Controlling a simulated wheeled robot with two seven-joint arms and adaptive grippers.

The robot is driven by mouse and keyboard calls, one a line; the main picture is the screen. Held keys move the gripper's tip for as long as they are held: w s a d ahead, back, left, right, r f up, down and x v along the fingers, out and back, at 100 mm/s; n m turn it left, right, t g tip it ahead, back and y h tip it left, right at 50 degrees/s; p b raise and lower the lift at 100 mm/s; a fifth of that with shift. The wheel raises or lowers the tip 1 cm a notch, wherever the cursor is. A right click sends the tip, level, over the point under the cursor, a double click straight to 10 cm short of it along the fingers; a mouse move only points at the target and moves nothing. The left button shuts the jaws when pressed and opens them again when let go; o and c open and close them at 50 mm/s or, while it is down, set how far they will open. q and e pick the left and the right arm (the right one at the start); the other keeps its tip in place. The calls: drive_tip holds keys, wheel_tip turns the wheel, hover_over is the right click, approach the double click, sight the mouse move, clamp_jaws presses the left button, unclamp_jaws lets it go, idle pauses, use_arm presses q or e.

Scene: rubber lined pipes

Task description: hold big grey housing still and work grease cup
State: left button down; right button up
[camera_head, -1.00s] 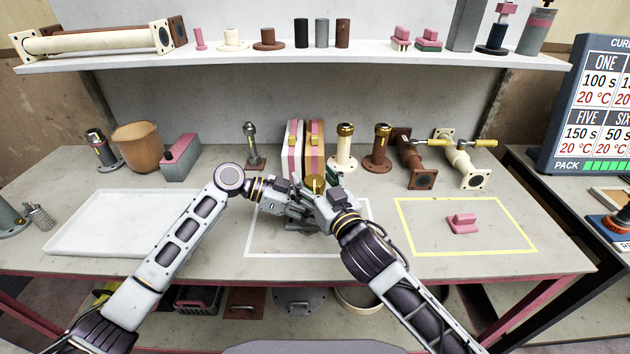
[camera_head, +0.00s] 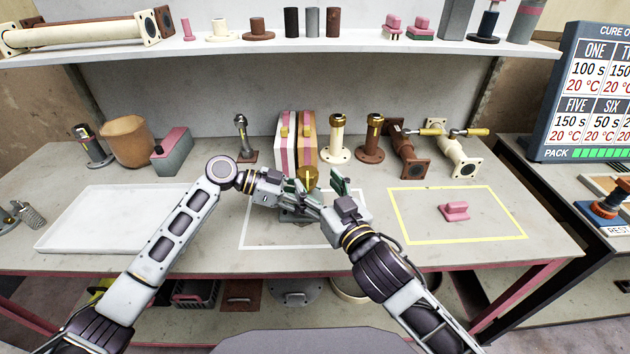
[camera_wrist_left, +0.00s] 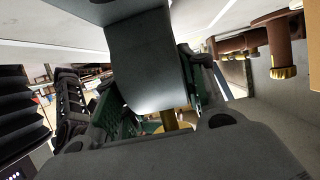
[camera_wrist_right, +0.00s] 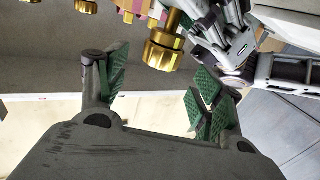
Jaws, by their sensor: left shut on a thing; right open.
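The big grey housing (camera_wrist_left: 140,62) fills the middle of the left wrist view, between the green pads of my left gripper, which is shut on it. In the head view the housing is mostly hidden behind my grippers, inside the white outlined square. The brass grease cup (camera_head: 308,176) stands out above my grippers in the head view; it shows clearly in the right wrist view (camera_wrist_right: 163,48). My left gripper (camera_head: 283,193) comes in from the left. My right gripper (camera_head: 323,194) is open, its green pads (camera_wrist_right: 158,88) apart and empty, with the cup just beyond the fingertips.
A white tray (camera_head: 75,240) lies at the left. A pink piece (camera_head: 454,211) lies inside the yellow outline (camera_head: 425,241) at the right. Pink and orange striped blocks (camera_head: 286,140) and flanged pipes (camera_head: 373,145) stand close behind my grippers. A shelf (camera_head: 240,46) runs above.

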drive_tip(key=shift+v, duration=0.85)
use_arm(q)
drive_tip(key=c, duration=0.8)
unclamp_jaws()
drive_tip(key=shift+o, duration=0.2)
drive_tip(key=shift+a+r, duration=0.1)
drive_tip(key=v, duration=1.1)
drive_tip(key=shift+a, duration=0.4)
drive_tip(key=shift+r, duration=0.2)
use_arm(e)
drive_tip(key=shift+r, duration=0.15)
use_arm(q)
wheel_tip(320, 180, up, 9)
drive_tip(key=p, duration=0.9)
use_arm(e)
wheel_tip(320, 180, up, 9)
